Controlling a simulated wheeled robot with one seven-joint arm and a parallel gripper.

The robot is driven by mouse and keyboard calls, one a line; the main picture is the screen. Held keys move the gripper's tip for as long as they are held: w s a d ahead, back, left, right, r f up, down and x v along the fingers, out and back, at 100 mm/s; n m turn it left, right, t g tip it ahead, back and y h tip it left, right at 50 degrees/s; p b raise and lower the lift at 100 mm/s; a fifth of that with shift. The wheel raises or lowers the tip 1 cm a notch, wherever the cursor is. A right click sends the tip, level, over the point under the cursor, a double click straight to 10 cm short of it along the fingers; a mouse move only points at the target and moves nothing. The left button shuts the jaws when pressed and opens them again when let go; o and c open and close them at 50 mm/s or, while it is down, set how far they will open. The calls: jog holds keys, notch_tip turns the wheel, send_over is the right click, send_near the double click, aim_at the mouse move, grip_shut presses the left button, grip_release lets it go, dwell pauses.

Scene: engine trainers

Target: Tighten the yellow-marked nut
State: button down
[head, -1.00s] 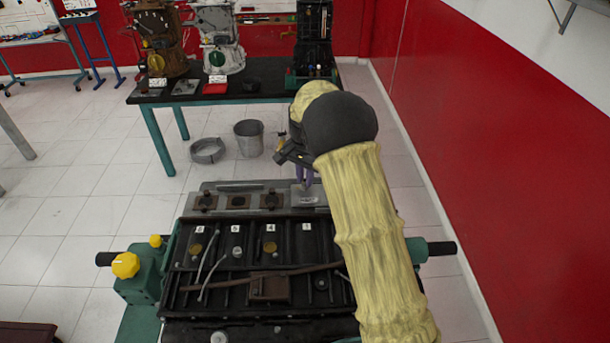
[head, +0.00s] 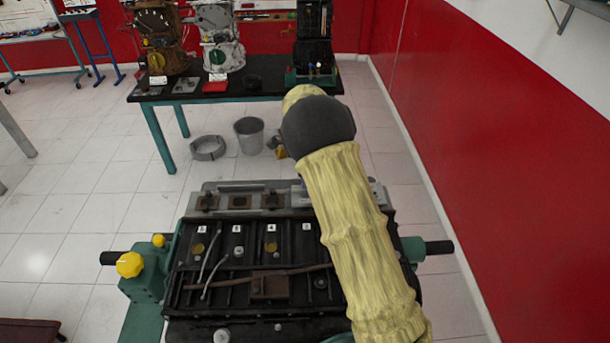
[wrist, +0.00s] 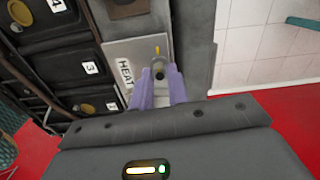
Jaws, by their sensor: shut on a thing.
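In the wrist view, my gripper (wrist: 161,84) has two purple fingers, one on each side of a small round grey-brown nut (wrist: 158,69), and is shut on it. A short yellow mark (wrist: 157,50) shows just beyond the nut. They are over a light metal plate (wrist: 122,50) lettered "HEAT", the rest of the word hidden by a finger. In the head view, my yellow-sleeved arm hides the gripper and the nut at the far right of the engine block (head: 230,290).
The black engine panels carry number labels and several caps. A yellow knob (head: 130,264) stands at the block's left. Behind is a dark-topped bench (head: 205,92) with other trainers. A bucket (head: 249,136) is on the floor. A red wall (head: 480,150) runs along the right.

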jog(key=shift+w+a+r+m, duration=0.1)
jog(key=shift+m, duration=0.5)
jog(key=c, duration=1.3)
grip_release()
jog(key=shift+c, duration=0.2)
notch_tip(320, 180, up, 17)
jog(key=b, duration=0.3)
jog(key=shift+b, duration=0.35)
jog(key=shift+r, duration=0.1)
